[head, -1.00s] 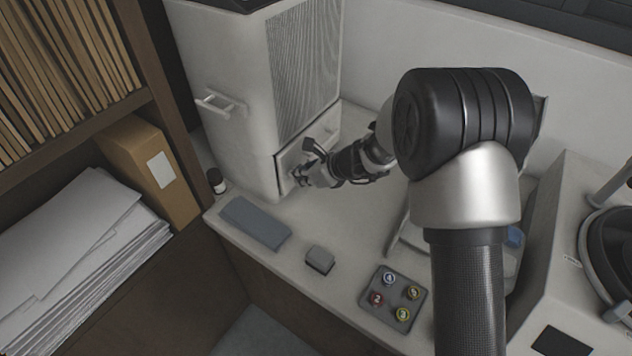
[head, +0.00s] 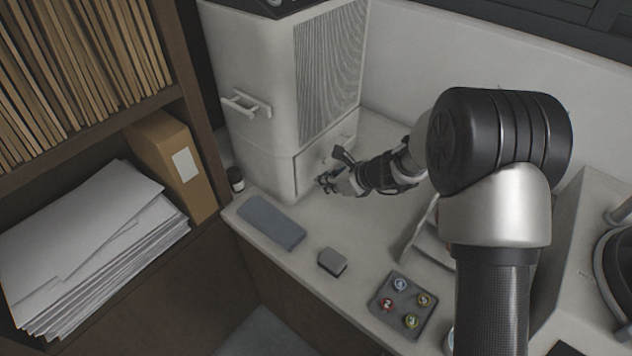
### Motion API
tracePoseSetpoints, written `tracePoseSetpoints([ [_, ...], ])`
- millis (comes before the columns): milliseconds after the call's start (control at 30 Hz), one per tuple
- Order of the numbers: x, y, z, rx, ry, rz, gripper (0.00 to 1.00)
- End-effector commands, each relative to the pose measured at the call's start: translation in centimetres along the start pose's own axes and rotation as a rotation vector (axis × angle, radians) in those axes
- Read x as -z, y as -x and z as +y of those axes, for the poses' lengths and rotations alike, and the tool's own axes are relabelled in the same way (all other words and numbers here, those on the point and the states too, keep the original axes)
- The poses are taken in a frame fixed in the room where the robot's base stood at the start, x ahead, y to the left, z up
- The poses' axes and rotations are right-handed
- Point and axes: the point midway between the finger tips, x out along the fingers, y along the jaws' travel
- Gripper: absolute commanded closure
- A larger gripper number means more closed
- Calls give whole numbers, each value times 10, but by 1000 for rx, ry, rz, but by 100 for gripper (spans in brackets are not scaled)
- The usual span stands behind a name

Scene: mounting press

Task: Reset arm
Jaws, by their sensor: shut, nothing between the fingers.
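My gripper (head: 328,183) is shut and empty. It is in front of the lower drawer front (head: 322,163) of the white cabinet-like machine (head: 262,110), at the right side of its base. The fingertips are small and dark, so I cannot tell if they touch the drawer front. My arm reaches in from the right, over the white counter (head: 300,225).
A blue-grey flat block (head: 270,222), a small grey block (head: 332,262) and a grey tray (head: 420,322) with several coloured round pieces lie along the counter's front. A small dark bottle (head: 236,180) stands at the left. A shelf with papers (head: 90,240) borders the left.

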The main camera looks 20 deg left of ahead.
Motion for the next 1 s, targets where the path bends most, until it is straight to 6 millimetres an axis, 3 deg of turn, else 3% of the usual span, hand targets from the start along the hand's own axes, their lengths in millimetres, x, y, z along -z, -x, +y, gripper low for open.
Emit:
tracePoseSetpoints([
  [200, -2, 56, -1, 3, 0, 0, 100],
  [400, -1, 89, -1, 2, 0, 1, 100],
  [767, 0, 102, 0, -1, 6, 2, 100],
  [867, -7, 115, 5, -4, 69, 4, 100],
  [1000, -26, 161, 27, -24, 318, 29, 100],
])
